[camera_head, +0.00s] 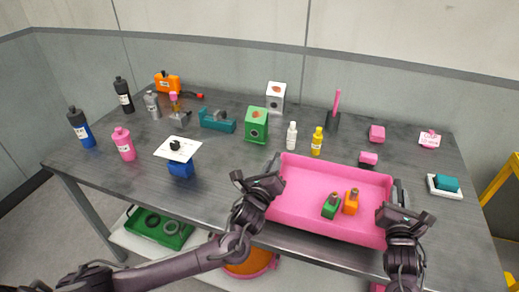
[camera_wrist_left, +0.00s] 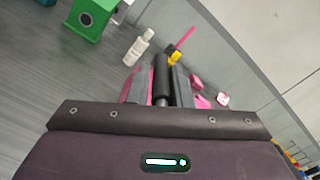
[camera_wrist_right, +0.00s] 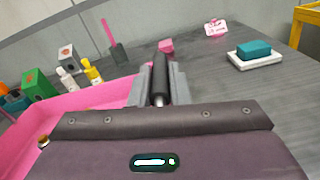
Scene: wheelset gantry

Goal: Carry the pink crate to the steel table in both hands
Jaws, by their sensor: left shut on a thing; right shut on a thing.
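The pink crate (camera_head: 300,210) is at the front edge of the dark steel table (camera_head: 225,185), its far part over the tabletop. I cannot tell whether it rests on the table or hangs just above. A green bottle (camera_head: 331,206) and an orange bottle (camera_head: 351,202) stand inside it. My left gripper (camera_head: 268,180) is shut on the crate's left end wall. My right gripper (camera_head: 397,208) is shut on its right end wall. In the right wrist view the crate (camera_wrist_right: 90,101) runs left from the jaws. In the left wrist view the jaws (camera_wrist_left: 161,85) hide most of it.
Behind the crate stand a white bottle (camera_head: 291,136), a yellow bottle (camera_head: 317,142) and a pink block (camera_head: 368,159). A white tray with a teal block (camera_head: 446,184) lies to the right. A blue item with a white plate (camera_head: 180,160) stands left. Bare tabletop lies between.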

